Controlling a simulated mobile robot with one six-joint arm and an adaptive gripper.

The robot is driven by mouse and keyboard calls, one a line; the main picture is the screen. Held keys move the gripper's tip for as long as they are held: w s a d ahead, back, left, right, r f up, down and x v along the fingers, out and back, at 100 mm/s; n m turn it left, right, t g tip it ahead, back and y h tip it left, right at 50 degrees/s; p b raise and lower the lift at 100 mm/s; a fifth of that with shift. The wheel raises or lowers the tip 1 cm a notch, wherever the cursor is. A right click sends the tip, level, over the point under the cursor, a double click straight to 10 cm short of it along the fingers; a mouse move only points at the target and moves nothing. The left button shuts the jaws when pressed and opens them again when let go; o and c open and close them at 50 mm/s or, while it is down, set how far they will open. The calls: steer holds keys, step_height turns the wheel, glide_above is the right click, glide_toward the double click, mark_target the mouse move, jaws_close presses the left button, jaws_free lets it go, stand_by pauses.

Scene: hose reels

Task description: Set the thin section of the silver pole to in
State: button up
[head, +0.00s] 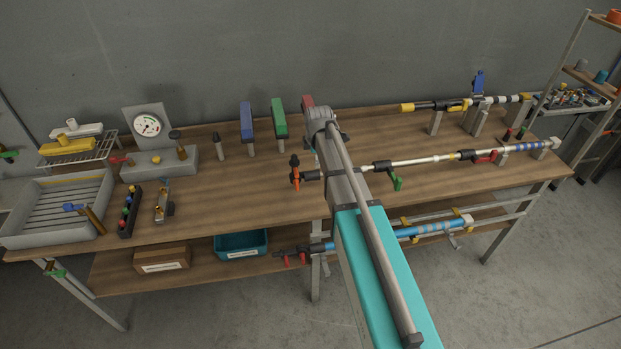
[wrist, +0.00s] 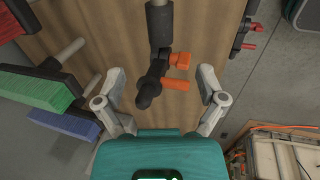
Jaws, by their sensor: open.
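The silver pole (head: 427,160) lies along the right half of the bench. Its right part has blue bands, a red lever clamp (head: 487,157) and a yellow band. A black clamp with a green lever (head: 397,183) sits further left. My arm hides the stretch left of that clamp. The pole's left end is a dark grip and black fitting with orange levers (head: 295,180). In the wrist view, this black fitting (wrist: 151,82) lies between the fingers of my gripper (wrist: 162,75), which is open. No finger visibly touches it. In the head view my arm hides the gripper.
A black-and-yellow pole (head: 432,106) lies on stands behind the silver one.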

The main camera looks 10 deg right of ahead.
mark_target(313, 173)
steer(key=shift+b+x, duration=5.55)
steer(key=shift+x, duration=0.5)
jaws_close()
